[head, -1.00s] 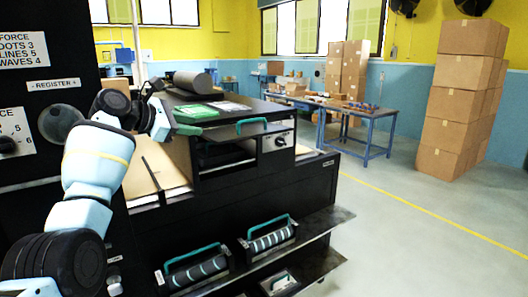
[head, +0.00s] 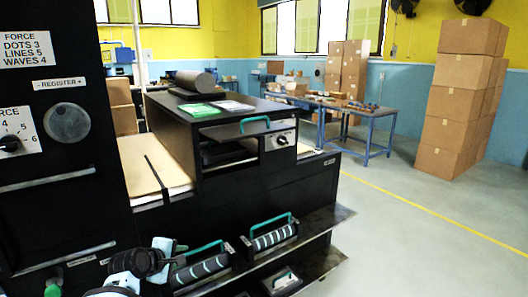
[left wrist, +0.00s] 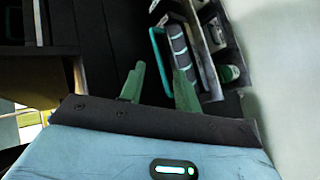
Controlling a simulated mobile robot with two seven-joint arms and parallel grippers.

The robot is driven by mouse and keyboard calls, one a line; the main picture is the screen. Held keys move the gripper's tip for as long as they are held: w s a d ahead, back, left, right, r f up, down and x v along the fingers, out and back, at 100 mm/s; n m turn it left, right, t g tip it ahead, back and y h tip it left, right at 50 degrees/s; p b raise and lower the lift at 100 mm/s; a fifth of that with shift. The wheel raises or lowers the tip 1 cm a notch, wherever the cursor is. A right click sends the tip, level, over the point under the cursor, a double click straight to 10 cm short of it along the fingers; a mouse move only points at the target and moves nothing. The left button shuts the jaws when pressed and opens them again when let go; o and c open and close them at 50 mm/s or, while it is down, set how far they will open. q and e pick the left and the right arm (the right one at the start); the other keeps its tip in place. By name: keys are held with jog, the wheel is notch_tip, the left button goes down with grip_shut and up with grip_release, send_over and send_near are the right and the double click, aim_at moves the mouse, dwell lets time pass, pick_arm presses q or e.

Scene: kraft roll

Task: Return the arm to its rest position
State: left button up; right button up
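My left arm (head: 135,268) shows low at the bottom left of the head view, in front of the black machine's lower front. In the left wrist view my left gripper (left wrist: 160,78) has its two green fingers apart, with nothing between them. A roller (left wrist: 178,50) with a teal handle lies beyond the fingers, apart from them as far as I can tell. The fingers are hard to make out in the head view. My right arm and gripper are in neither view.
The black machine (head: 265,185) fills the left and middle. On its lower shelf are rollers with teal handles (head: 270,235). A dark roll (head: 197,82) and green sheet (head: 199,111) lie on top. Stacked boxes (head: 455,100) stand right; the floor (head: 400,225) between is clear.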

pick_arm(q)
jog(key=s+f+m+y, duration=0.2)
jog(key=s+f+m, duration=0.6)
jog(key=s+f, duration=1.2)
jog(key=s+d+m, duration=0.2)
jog(key=s+m, duration=0.2)
jog(key=s, duration=0.8)
jog(key=s+d+f+m, duration=0.1)
jog(key=s+m, duration=0.4)
jog(key=s, duration=0.8)
jog(key=shift+d+g, duration=0.4)
jog(key=shift+d, duration=0.15)
